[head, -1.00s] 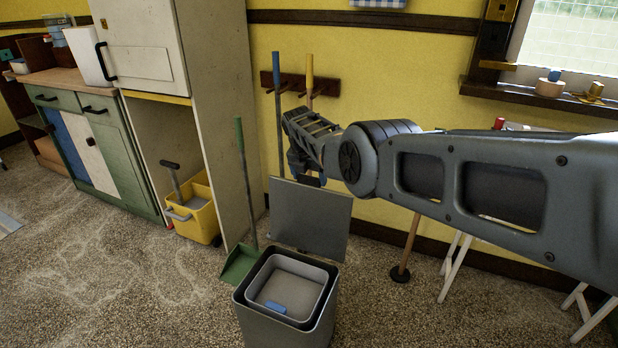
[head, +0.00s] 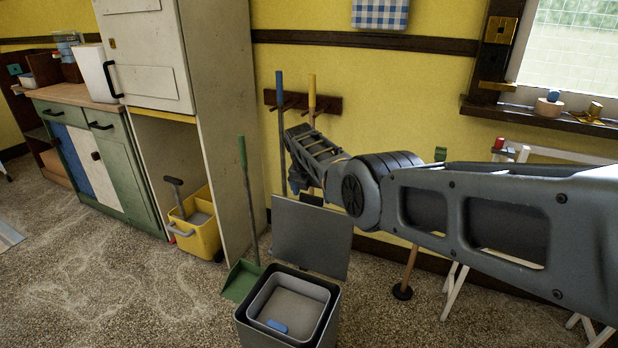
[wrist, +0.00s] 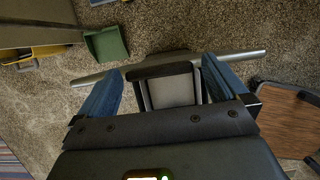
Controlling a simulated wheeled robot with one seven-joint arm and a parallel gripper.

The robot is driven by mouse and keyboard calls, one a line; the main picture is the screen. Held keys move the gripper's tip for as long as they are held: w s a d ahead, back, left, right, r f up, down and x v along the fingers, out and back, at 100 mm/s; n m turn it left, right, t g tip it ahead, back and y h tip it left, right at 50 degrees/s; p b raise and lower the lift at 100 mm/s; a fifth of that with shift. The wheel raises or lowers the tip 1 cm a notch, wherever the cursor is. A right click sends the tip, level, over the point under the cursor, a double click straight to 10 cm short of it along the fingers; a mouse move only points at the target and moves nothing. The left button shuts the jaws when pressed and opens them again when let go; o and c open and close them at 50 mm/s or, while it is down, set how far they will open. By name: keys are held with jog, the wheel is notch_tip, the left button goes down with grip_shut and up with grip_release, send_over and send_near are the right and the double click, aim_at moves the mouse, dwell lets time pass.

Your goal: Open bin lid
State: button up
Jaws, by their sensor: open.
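The grey bin (head: 287,335) stands on the floor at the bottom middle of the head view. Its flat grey lid (head: 311,236) stands raised, nearly upright, at the back edge, so the inside shows, with a small blue block (head: 277,326) at the bottom. In the wrist view the lid (wrist: 251,55) is seen nearly edge-on, as a thin bar across the picture. My gripper (wrist: 162,70) is open, its two blue fingers apart at the lid's edge. I cannot tell whether they touch it.
A green dustpan (head: 242,280) stands left of the bin, and a yellow bucket (head: 196,228) sits under the cabinet. Handled tools hang on a wall rack (head: 328,104) behind. A white folding frame (head: 456,290) stands right. Floor at front left is clear.

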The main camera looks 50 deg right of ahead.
jog(key=shift+p+v, duration=1)
jog(key=shift+v, duration=2)
jog(key=shift+w, duration=0.1)
